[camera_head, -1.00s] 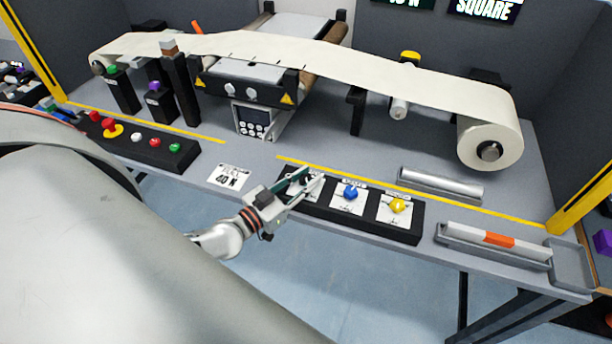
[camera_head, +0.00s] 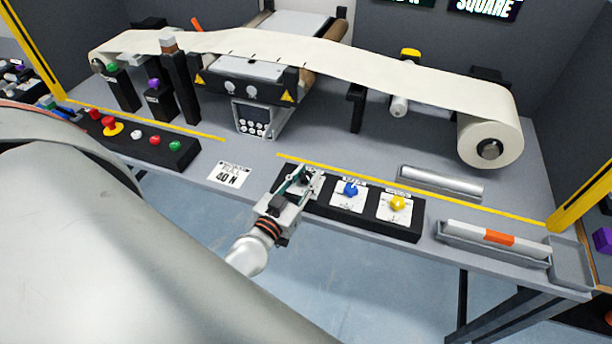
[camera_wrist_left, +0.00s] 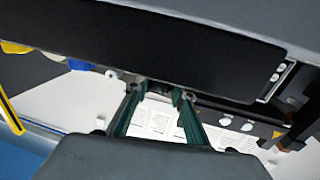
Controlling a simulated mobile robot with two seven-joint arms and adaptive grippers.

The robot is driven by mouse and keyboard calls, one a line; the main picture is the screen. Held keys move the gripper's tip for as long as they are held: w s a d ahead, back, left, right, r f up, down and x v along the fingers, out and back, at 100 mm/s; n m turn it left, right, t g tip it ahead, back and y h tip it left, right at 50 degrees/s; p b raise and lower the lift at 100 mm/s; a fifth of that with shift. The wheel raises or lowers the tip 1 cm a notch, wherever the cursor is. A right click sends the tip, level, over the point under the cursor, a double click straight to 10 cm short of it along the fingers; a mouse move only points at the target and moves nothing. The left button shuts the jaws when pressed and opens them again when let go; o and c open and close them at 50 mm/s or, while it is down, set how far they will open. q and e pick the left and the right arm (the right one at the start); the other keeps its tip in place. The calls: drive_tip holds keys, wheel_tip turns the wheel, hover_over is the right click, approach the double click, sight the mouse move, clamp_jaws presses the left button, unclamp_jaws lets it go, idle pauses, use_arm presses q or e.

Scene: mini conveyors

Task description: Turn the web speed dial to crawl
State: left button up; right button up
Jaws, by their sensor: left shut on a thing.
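A black control box (camera_head: 362,222) at the table's front edge carries three dials on white plates: a leftmost dial, a blue dial (camera_head: 350,188) and a yellow dial (camera_head: 398,203). The dial labels are too small to read. My left gripper (camera_head: 300,178) is shut on the leftmost dial, whose knob is mostly hidden by the fingers. In the left wrist view the two green fingers (camera_wrist_left: 160,100) reach to that dial's plate, with the blue dial (camera_wrist_left: 82,65) to their left. My right gripper is not in view.
A card reading 40 N (camera_head: 229,175) lies left of the dials. A button box (camera_head: 150,142) is farther left. A pale web runs over rollers to a roll (camera_head: 488,148) at the right. A tray (camera_head: 495,250) stands right of the dials.

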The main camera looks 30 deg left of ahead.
use_arm(q)
drive_tip(key=shift+r, duration=0.1)
drive_tip(key=o, duration=1.1)
drive_tip(key=shift+o, duration=0.2)
drive_tip(key=s+d, duration=0.1)
drive_tip(key=s, duration=1.1)
